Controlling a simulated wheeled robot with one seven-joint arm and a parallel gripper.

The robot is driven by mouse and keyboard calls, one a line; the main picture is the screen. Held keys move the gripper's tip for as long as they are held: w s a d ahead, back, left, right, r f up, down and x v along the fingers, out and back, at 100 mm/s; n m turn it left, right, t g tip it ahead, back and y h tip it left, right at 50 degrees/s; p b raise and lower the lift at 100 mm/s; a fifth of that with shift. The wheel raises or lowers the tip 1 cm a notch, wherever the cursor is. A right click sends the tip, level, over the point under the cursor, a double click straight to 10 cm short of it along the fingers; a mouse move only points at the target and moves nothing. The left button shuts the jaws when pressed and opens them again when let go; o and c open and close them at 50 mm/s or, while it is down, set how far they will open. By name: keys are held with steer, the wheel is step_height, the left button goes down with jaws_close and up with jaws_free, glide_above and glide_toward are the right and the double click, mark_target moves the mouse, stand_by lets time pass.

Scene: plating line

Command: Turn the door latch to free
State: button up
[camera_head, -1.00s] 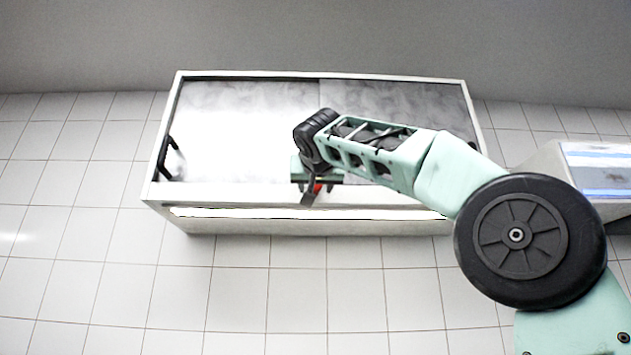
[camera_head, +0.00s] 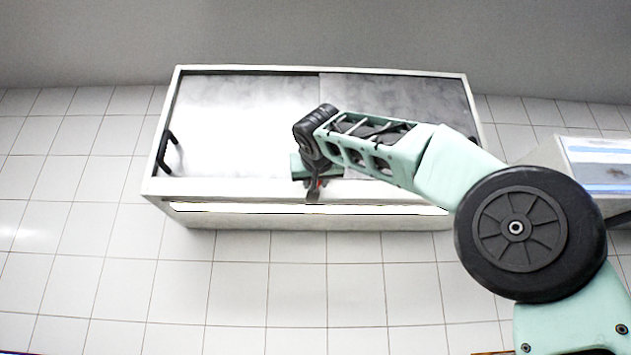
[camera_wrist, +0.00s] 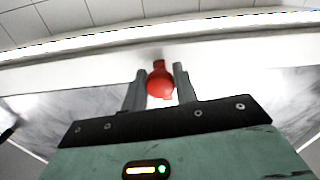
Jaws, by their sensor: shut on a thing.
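The door latch (camera_wrist: 160,83) is a red knob-like piece on the white frame edge of the cabinet, seen in the wrist view between my fingers. My gripper (camera_wrist: 158,80) is shut on it, with a dark finger on either side. In the head view my gripper (camera_head: 315,190) is at the cabinet's front rail, near its middle. Only a speck of red shows there; the rest of the latch is hidden behind my gripper. The cabinet (camera_head: 160,190) has two grey metallic door panels (camera_head: 240,120), which look closed.
A black handle (camera_head: 165,153) stands out at the left end of the left panel. Another unit with a blue-striped top (camera_head: 600,170) is at the right, near my arm. The tiled area in front of the cabinet is clear.

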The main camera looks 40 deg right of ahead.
steer(key=n, duration=0.4)
steer(key=shift+r+p, duration=0.1)
steer(key=shift+p, duration=0.25)
steer(key=n+p, duration=0.1)
steer(key=n, duration=0.3)
steer(key=shift+n, duration=0.4)
steer(key=n+p, duration=0.1)
steer(key=n, duration=0.3)
steer(key=shift+n, duration=0.3)
steer(key=shift+n+p, duration=0.45)
steer(key=shift+n, duration=1.15)
steer(key=o, duration=0.9)
steer(key=b+v, duration=0.6)
steer(key=v, duration=1.1)
steer(key=shift+s+a, duration=0.15)
steer(key=shift+a, duration=0.05)
